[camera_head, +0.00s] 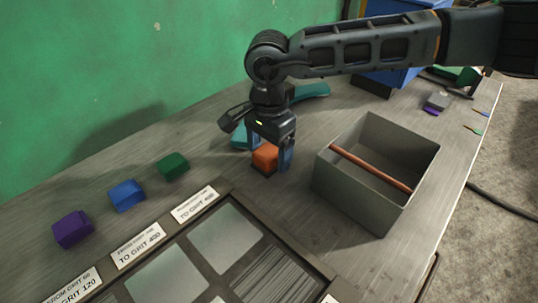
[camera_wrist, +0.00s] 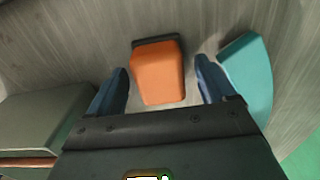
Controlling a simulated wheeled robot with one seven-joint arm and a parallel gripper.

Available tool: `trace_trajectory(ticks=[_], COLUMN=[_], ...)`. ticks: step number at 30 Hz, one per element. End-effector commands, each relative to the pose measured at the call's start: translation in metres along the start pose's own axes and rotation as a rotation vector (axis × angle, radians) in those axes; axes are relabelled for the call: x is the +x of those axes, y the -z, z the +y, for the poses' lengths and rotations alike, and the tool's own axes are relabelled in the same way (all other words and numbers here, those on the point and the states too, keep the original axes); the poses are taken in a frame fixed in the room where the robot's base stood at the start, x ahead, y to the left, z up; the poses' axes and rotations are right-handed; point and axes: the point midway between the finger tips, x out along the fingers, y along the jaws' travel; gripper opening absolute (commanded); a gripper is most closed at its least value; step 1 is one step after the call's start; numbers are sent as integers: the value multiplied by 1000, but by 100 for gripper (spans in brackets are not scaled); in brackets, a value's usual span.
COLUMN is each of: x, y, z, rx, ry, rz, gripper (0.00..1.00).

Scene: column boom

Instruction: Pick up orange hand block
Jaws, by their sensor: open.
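The orange hand block (camera_head: 265,157) sits on the bench between the grey box and the small coloured blocks. It has a dark base and also shows in the wrist view (camera_wrist: 158,75). My gripper (camera_head: 270,160) points down over it, with one blue finger on each side. In the wrist view my gripper (camera_wrist: 162,88) is open, and gaps show between the block and both fingers. The block's lower end in that view lies near the gripper's dark body.
A grey open box with a brown bar (camera_head: 372,168) stands close to the right. A teal object (camera_wrist: 248,75) lies beside one finger. Green (camera_head: 172,165), blue (camera_head: 126,195) and purple (camera_head: 72,229) blocks sit left. A labelled tray (camera_head: 236,189) is in front; a green wall stands behind.

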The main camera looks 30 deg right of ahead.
Motion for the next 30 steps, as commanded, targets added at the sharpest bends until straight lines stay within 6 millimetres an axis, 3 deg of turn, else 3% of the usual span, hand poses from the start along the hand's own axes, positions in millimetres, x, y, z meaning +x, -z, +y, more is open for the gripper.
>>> trace_trajectory(ticks=[5,22,30], x=[0,-1,-2], y=[0,0,0], z=[0,0,-1], rx=[0,0,0], ry=[0,1,2], rz=[0,0,0], gripper=[82,28,27])
